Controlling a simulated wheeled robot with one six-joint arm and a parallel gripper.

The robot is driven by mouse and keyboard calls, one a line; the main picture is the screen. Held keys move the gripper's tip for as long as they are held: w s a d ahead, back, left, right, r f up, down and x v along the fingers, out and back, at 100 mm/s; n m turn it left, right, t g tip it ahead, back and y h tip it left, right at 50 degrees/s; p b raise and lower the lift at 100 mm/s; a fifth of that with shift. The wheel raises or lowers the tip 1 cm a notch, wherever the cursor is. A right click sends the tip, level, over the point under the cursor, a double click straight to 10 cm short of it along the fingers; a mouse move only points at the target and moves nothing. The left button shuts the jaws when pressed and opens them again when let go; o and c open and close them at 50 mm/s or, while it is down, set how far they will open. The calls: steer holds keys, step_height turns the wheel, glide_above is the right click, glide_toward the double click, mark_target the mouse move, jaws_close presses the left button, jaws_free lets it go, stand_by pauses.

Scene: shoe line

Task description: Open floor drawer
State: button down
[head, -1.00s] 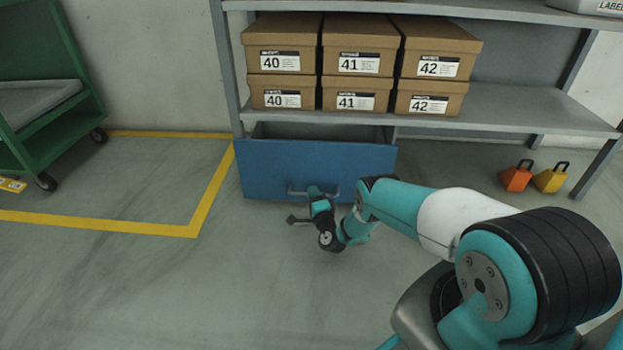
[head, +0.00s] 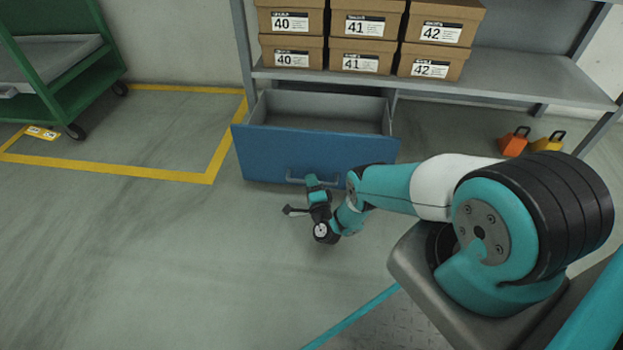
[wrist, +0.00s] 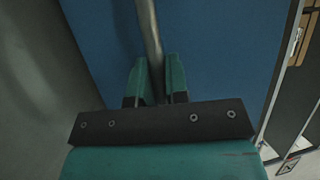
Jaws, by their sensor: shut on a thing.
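The floor drawer (head: 315,154) has a blue front and a grey inside, and it stands pulled out below the shelf at floor level. Its inside shows as empty where I can see it. A grey bar handle (head: 327,180) runs across the blue front. My gripper (head: 311,181) is at the handle in the head view, partly hidden by my own wrist. In the wrist view the two teal fingers (wrist: 157,82) are shut on the handle bar (wrist: 149,30), with the blue front (wrist: 220,50) close behind.
A grey shelf (head: 540,88) above the drawer holds several labelled shoe boxes (head: 365,25). A green cart (head: 90,85) stands at the left by yellow floor lines (head: 130,173). Orange (head: 514,142) and yellow (head: 548,142) objects sit at the right. The floor in front is clear.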

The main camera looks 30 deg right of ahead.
steer(key=shift+a, duration=0.1)
steer(key=c, duration=1.1)
jaws_free()
steer(key=shift+c, duration=0.2)
steer(key=p+v, duration=0.6)
steer(key=v, duration=1.1)
steer(key=shift+s+a+p, duration=0.1)
steer(key=shift+s+p, duration=0.1)
steer(key=shift+p, duration=0.2)
